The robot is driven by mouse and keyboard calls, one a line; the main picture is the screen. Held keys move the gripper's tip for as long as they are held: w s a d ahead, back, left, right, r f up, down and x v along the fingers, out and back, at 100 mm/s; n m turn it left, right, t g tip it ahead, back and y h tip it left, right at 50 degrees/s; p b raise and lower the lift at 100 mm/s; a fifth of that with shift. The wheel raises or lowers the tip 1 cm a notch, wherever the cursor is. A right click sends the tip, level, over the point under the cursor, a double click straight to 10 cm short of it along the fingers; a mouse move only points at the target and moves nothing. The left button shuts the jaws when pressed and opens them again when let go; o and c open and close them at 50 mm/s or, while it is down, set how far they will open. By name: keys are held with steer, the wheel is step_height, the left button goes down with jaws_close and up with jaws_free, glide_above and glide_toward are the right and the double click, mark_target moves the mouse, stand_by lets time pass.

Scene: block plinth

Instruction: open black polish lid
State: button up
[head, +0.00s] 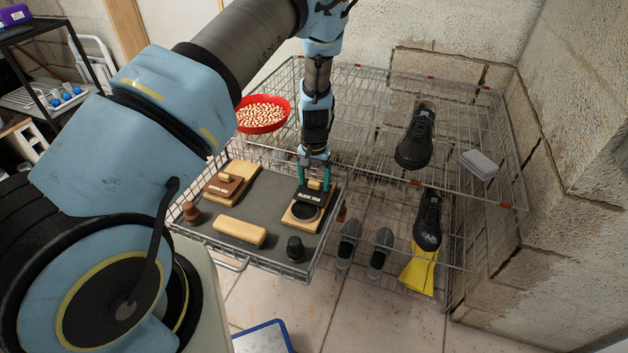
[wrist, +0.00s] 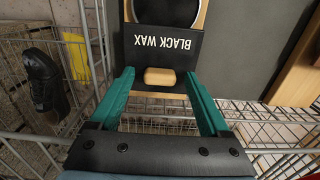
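The black polish box (head: 290,219) is a pale wooden box on the grey tray at the right of the rack's pull-out shelf. Its black lid (head: 311,196), marked BLACK WAX, is off the round black polish well (head: 305,211), which shows bare. The lid's exact tilt is hard to tell. In the wrist view the lid (wrist: 165,47) fills the top middle, with a pale wooden knob (wrist: 160,77) at its near edge. My gripper (head: 315,165) points down at the lid's far edge. Its teal fingers (wrist: 160,75) are apart, one on each side of the knob, with clear gaps.
A brown wax box (head: 240,196), a wooden block brush (head: 240,231), a brown-knobbed piece (head: 190,212) and a black-knobbed piece (head: 295,247) share the grey tray (head: 268,200). A red bowl (head: 263,115) stands behind. Shoes (head: 415,140) sit on the wire rack to the right.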

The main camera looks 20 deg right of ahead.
mark_target(314, 182)
step_height(314, 182, up, 11)
steer(key=b, duration=0.1)
stand_by(0.6)
steer(key=shift+f, duration=0.1)
steer(key=a+r+n, duration=0.4)
steer(key=a+r, duration=0.9)
steer(key=a, duration=0.4)
steer(key=s+a+r+n+p, duration=0.1)
steer(key=s+a+r, duration=0.2)
steer(key=a, duration=0.5)
steer(key=s+a+r+n+t+p, duration=0.1)
steer(key=s+a+r+n, duration=0.1)
steer(key=s+a+r, duration=0.2)
steer(key=s+a, duration=0.2)
steer(key=a, duration=0.1)
steer(key=shift+a+r+t, duration=0.25)
steer(key=shift+a+t, duration=0.05)
steer(key=shift+a, duration=0.05)
